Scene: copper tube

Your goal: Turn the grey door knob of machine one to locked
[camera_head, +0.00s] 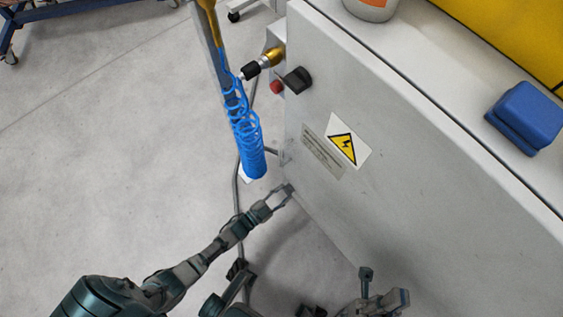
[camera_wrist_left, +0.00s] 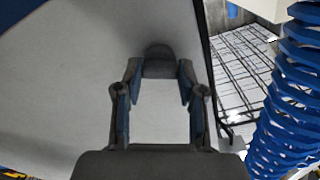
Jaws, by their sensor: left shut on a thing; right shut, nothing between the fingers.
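A light grey machine cabinet (camera_head: 400,175) with a yellow warning label stands on the right in the head view. My left gripper (camera_head: 286,191) reaches the cabinet's lower left part. My right gripper (camera_head: 384,292) is shut and empty, low in the head view, in front of the cabinet.
A blue coiled hose (camera_head: 245,125) hangs just above my left gripper and also shows at the wrist view's right edge (camera_wrist_left: 290,95). A black switch (camera_head: 297,80) and red button (camera_head: 276,87) sit higher up. A blue box (camera_head: 524,118) lies on top.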

